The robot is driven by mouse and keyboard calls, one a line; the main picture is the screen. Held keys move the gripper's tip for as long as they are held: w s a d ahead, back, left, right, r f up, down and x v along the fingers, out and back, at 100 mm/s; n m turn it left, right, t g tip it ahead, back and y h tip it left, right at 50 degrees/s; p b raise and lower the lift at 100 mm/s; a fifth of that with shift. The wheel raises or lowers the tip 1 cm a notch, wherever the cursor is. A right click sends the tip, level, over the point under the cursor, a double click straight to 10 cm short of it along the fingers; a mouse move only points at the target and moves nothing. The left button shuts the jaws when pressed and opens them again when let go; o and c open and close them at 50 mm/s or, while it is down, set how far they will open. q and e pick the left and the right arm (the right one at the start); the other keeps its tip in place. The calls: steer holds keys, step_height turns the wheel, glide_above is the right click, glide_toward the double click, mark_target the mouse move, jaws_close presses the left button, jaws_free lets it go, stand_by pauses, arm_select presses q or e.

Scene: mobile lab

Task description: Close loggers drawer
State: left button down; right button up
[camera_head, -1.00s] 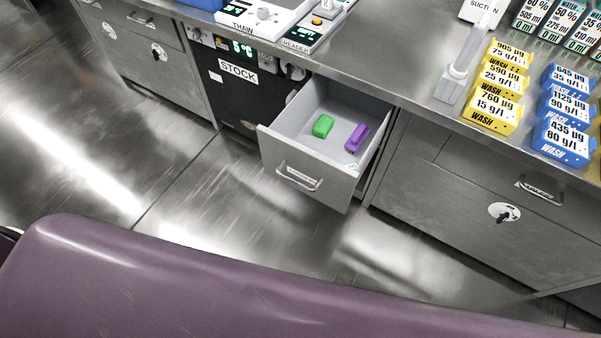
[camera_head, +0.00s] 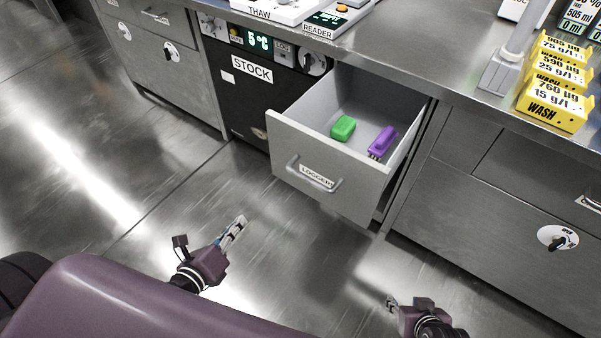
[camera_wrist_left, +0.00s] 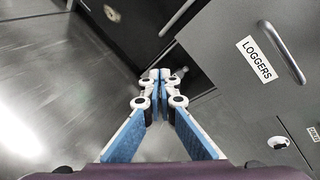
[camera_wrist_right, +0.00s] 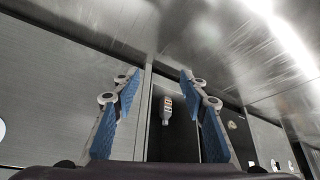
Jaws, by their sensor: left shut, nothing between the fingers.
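The grey loggers drawer (camera_head: 335,190) is pulled out from under the bench. Its front carries a LOGGERS label and a bar handle (camera_head: 312,178). A green item (camera_head: 343,128) and a purple item (camera_head: 382,141) lie inside it. The label and handle (camera_wrist_left: 277,45) also show in the left wrist view, at the upper right. My left gripper (camera_head: 240,225) is shut and empty, in front of and left of the drawer, apart from it. My right gripper (camera_head: 391,302) is low in front, right of the drawer. In the right wrist view its fingers (camera_wrist_right: 160,74) are apart and empty.
The black STOCK unit (camera_head: 250,95) is left of the drawer. The bench top holds yellow WASH boxes (camera_head: 552,105) and a READER device (camera_head: 330,20). The floor before the drawer is open.

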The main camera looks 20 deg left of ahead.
mark_target(308, 148)
arm_select(q)
steer(key=d+r+m+t+h+b, duration=0.2)
steer(key=d+r+m+b, duration=0.15)
steer(key=r+m, duration=0.35)
steer(key=d+r+m+t+h+b, duration=0.15)
steer(key=d+r+m, duration=0.3)
steer(key=r, duration=0.55)
arm_select(e)
step_height(308, 148, up, 10)
steer(key=t, duration=0.2)
steer(key=s+d+g+p, duration=0.3)
steer(key=s+g+p, duration=0.1)
steer(key=s, duration=0.4)
arm_select(q)
steer(key=shift+h, duration=0.45)
steer(key=p+x, duration=0.2)
steer(key=x, duration=0.9)
steer(key=shift+w+d+f, duration=0.1)
steer(key=shift+w+d, duration=0.05)
steer(key=shift+d, duration=0.1)
steer(key=shift+x, duration=0.9)
arm_select(e)
step_height(308, 148, down, 12)
steer(key=w+g, duration=0.1)
steer(key=shift+a+r+h, duration=0.25)
steer(key=shift+a+h, duration=0.15)
arm_select(q)
steer(key=shift+f, duration=0.15)
steer(key=shift+d, duration=0.1)
